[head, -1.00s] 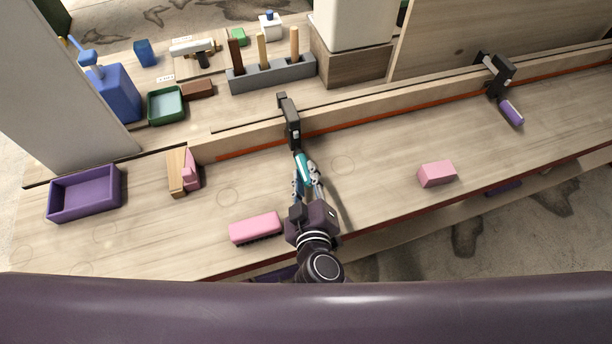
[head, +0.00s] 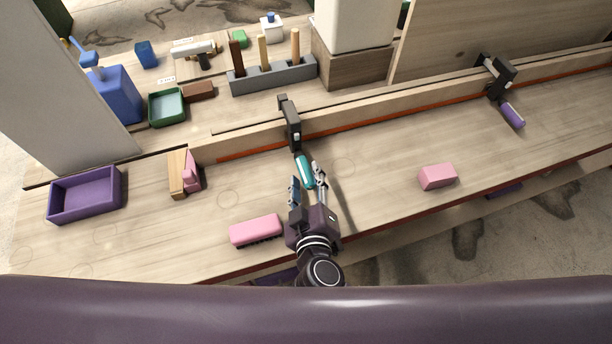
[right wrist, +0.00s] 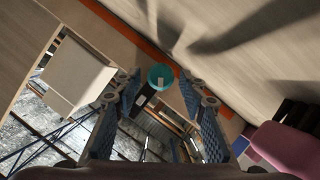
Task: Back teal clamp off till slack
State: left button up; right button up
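The teal clamp has a dark body (head: 290,122) on the pale curved rail (head: 365,113), and its teal handle (head: 304,172) points toward me. In the right wrist view the handle's round teal end (right wrist: 160,77) shows between the fingertips. My right gripper (head: 307,177) is open, with one finger on each side of the handle and gaps visible. In the right wrist view my right gripper (right wrist: 160,92) also looks spread. Whether the clamp's jaw still presses on the rail cannot be seen. My left gripper is not in view.
A purple-handled clamp (head: 511,114) sits on the rail at right. A pink brush (head: 255,229) lies left of my right gripper, and a pink block (head: 437,176) lies right of it. A purple tray (head: 85,194) stands at left. The bench between gripper and pink block is clear.

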jog(key=v, duration=1.1)
jog(key=shift+s+r, duration=0.1)
jog(key=shift+s, duration=0.2)
